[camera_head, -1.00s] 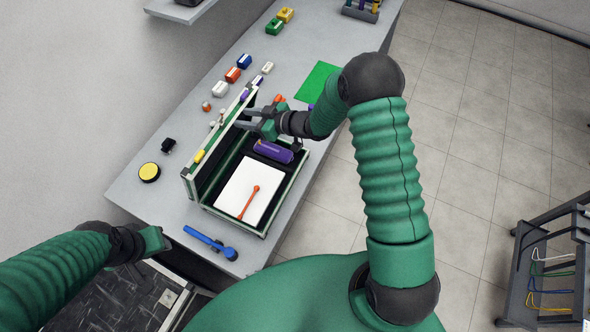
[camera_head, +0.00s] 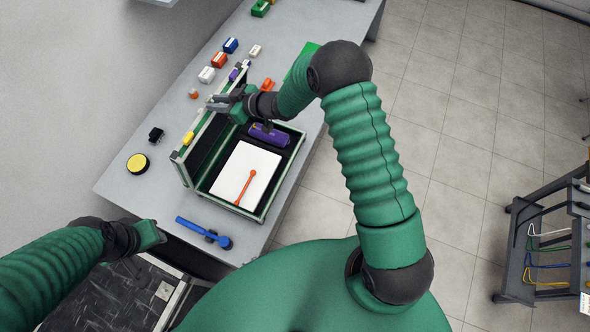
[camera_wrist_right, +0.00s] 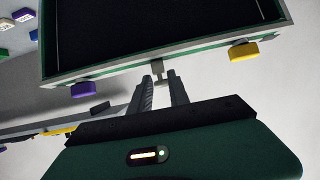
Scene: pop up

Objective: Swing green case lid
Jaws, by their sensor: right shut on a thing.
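The green-edged case (camera_head: 262,218) stands open on the grey table, with its lid (camera_head: 208,143) raised along its left side. A yellow latch (camera_head: 189,138) and a purple latch (camera_head: 233,74) sit on the lid's rim. They also show in the right wrist view, yellow (camera_wrist_right: 244,51) and purple (camera_wrist_right: 86,89). My right gripper (camera_head: 219,104) is at the middle of the lid's rim. In the right wrist view my right gripper (camera_wrist_right: 162,86) is shut on a small metal tab (camera_wrist_right: 160,72) between the latches. My left gripper (camera_head: 155,234) is low at the left, away from the case; its fingers are unclear.
The case holds a white panel (camera_head: 240,172), an orange tool (camera_head: 247,186) and a purple cylinder (camera_head: 268,134). A blue tool (camera_head: 205,232), a yellow-topped round button (camera_head: 138,163) and a black block (camera_head: 156,134) lie near the case. Several coloured blocks stand farther back.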

